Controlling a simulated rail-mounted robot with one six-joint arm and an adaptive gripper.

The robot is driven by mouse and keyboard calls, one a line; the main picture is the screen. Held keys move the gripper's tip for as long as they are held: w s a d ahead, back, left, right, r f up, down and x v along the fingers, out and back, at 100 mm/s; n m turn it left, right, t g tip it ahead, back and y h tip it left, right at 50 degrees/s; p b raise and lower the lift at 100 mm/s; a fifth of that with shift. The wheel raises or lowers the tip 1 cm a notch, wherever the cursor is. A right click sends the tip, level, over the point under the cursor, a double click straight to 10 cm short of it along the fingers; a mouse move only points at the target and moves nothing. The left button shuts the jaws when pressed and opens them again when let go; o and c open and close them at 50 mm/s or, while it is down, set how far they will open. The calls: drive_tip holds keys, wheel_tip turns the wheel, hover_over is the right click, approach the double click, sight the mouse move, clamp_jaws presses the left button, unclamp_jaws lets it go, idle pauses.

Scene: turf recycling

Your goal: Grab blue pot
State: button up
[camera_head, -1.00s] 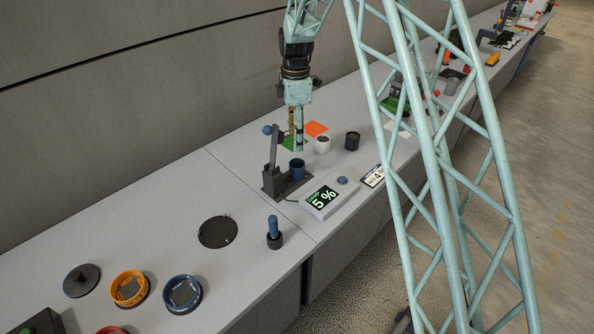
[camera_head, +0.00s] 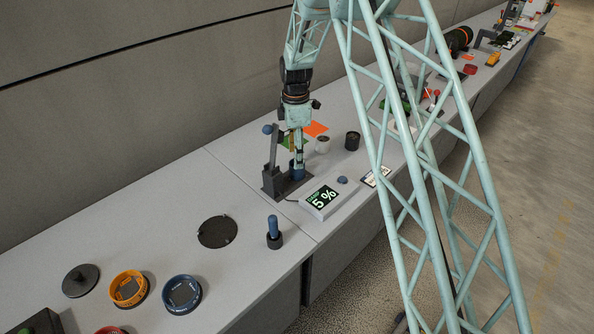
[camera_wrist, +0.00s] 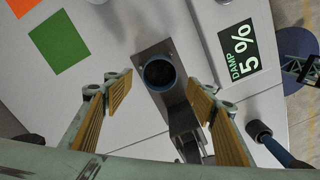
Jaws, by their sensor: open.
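The blue pot (camera_head: 297,172) stands upright on the dark base of a lever stand (camera_head: 272,178), partly hidden behind my gripper in the head view. In the wrist view the pot (camera_wrist: 159,74) shows from above, with dark contents inside its blue rim. My gripper (camera_head: 297,160) is right above the pot, pointing down. In the wrist view my gripper (camera_wrist: 158,92) is open, with one yellow-padded finger to each side of the pot. The fingers do not appear to touch it.
A display reading 5 % (camera_head: 325,200) stands right of the pot. The stand's upright lever (camera_head: 272,147) is close on the left. A white cup (camera_head: 322,145) and a black cup (camera_head: 352,140) stand behind. A blue-handled tool (camera_head: 274,232) stands in front.

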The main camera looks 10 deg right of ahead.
drive_tip(key=shift+f, duration=2.6)
drive_tip(key=shift+c, duration=0.2)
drive_tip(key=c, duration=1)
drive_tip(key=shift+r, duration=0.1)
drive_tip(key=shift+w+r, duration=0.1)
drive_tip(key=shift+r, duration=1.65)
drive_tip(key=s, duration=0.5)
drive_tip(key=s+d+r, duration=0.1)
drive_tip(key=s, duration=0.4)
drive_tip(key=s+d, duration=0.1)
drive_tip(key=s, duration=0.5)
drive_tip(key=shift+r, duration=0.2)
